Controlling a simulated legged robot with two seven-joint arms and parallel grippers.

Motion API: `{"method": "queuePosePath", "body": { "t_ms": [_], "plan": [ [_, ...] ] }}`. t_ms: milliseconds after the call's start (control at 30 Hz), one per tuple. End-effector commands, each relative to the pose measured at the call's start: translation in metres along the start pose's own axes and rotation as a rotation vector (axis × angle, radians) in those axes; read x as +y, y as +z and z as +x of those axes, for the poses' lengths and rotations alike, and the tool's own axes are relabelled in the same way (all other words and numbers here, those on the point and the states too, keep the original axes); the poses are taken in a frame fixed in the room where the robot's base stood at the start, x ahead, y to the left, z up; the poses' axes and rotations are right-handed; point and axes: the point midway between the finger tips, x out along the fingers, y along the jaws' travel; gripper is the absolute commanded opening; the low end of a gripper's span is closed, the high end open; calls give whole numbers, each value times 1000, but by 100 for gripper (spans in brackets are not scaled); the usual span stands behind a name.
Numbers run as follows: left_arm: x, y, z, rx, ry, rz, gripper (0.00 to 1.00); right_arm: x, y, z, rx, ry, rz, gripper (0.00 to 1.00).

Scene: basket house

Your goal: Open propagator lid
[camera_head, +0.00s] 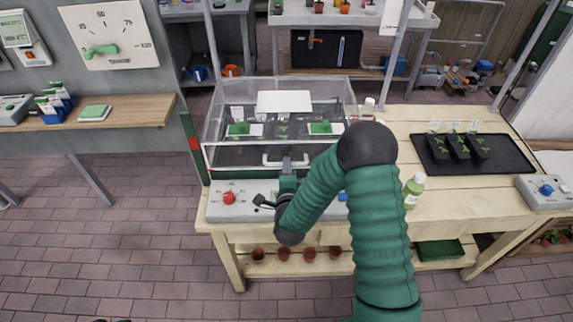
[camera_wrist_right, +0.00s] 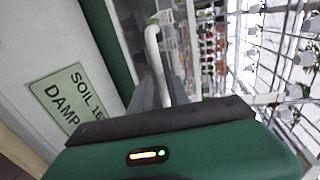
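The propagator (camera_head: 210,155) stands on the wooden bench, with a clear lid that looks closed. A white handle (camera_head: 272,161) is on its front; it also shows in the right wrist view (camera_wrist_right: 152,38). My right gripper (camera_head: 287,164) is at this handle. In the right wrist view, its grey fingers (camera_wrist_right: 163,88) are close together, one on each side of the white bar, and look shut on it. The contact itself is partly hidden. My green right arm covers part of the propagator's front right. My left gripper is not in view.
A grey control box (camera_head: 228,200) with a red knob sits in front of the propagator. A black tray (camera_head: 470,150) with seedling pots lies farther right. Bare bench top lies around the tray.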

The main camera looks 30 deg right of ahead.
Motion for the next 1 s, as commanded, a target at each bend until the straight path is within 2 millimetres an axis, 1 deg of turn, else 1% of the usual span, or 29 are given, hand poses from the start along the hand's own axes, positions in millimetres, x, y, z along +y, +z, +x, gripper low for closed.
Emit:
{"method": "queuePosePath", "body": {
  "t_ms": [33,100,233,467,600,633,1000],
  "plan": [
    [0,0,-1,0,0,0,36,-1,0,9,1,0,2,22],
    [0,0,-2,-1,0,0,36,0,0,18,2,0,2,22],
    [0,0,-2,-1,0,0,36,0,0,27,0,-1,0,22],
    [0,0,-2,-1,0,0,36,0,0,28,0,-1,0,22],
    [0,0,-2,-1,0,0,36,0,0,28,0,0,0,3],
    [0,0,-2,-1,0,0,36,0,0,28,0,0,0,0],
    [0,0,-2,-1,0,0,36,1,-1,28,1,1,0,0]
  ]
}}
